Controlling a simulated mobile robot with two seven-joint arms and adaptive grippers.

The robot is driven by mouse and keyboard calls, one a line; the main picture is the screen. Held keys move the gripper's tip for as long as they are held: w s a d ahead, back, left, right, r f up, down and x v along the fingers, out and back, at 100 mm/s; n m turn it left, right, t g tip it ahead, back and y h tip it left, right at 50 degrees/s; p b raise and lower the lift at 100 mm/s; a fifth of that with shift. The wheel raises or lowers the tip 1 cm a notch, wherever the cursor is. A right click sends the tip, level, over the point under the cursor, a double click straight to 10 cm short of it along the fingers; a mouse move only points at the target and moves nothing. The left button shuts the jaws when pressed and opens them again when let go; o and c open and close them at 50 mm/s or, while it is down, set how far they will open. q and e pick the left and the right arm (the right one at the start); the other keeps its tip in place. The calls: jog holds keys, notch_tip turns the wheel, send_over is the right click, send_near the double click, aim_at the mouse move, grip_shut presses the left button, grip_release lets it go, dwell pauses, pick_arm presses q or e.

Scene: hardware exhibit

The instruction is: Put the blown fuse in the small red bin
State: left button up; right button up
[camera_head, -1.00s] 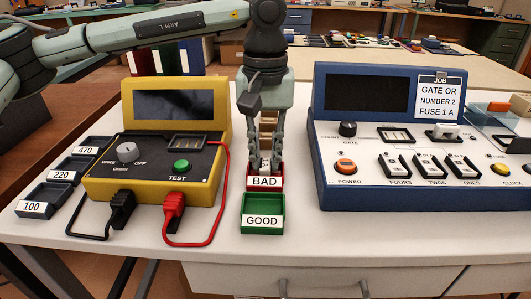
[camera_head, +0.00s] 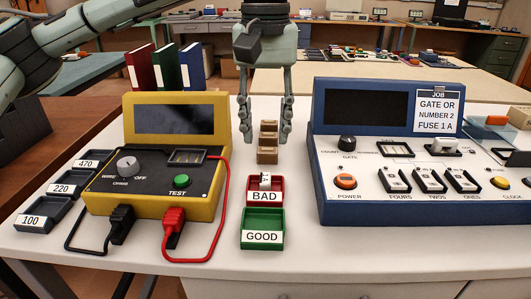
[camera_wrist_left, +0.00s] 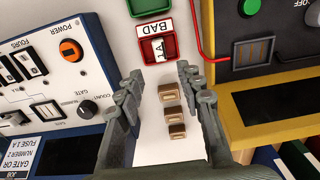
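The small red bin (camera_head: 265,190), labelled BAD, stands on the white bench behind the green GOOD bin (camera_head: 262,228). A small pale fuse (camera_head: 265,181) marked 1A lies in the red bin. The fuse also shows inside the red bin in the left wrist view (camera_wrist_left: 158,48). My left gripper (camera_head: 264,140) is open and empty, above and behind the red bin, with its fingers apart. In the left wrist view the open fingers (camera_wrist_left: 158,95) frame a row of brown blocks (camera_wrist_left: 172,112) on the bench. My right gripper is not in view.
A yellow tester (camera_head: 150,195) with black and red leads stands left of the bins. A blue counter panel (camera_head: 330,205) stands to the right. Black trays (camera_head: 62,190) labelled 470, 220 and 100 sit at far left. Three binders (camera_head: 165,68) stand behind the tester.

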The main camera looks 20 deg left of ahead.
pick_arm(q)
jog(key=shift+r, duration=1.8)
